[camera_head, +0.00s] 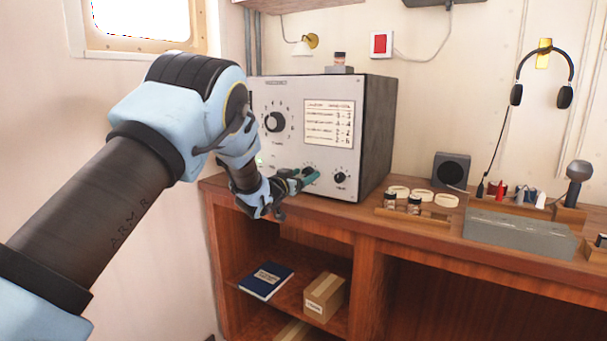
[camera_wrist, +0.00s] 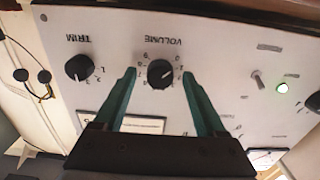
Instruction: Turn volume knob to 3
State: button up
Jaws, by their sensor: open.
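The volume knob (camera_wrist: 160,75) is a small round black knob on the pale front panel of the grey radio cabinet (camera_head: 362,135). The wrist view shows it upside down, with the word VOLUME above it and digits around it. Its pale pointer line slants to the upper right there; I cannot tell which digit it meets. My gripper (camera_wrist: 158,74) is open, with one green finger on each side of the knob and a gap showing on both sides. In the head view my gripper (camera_head: 303,179) is at the panel's lower part and partly hides the volume knob (camera_head: 308,171).
The trim knob (camera_head: 340,177) is close to the right of the volume knob. A larger knob (camera_head: 274,122) and a paper chart (camera_head: 330,122) are higher on the panel. In the wrist view a toggle switch (camera_wrist: 258,80) and a lit green lamp (camera_wrist: 282,88) are to the right.

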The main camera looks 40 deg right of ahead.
jog(key=shift+c, duration=0.3)
grip_shut()
dwell(0.3)
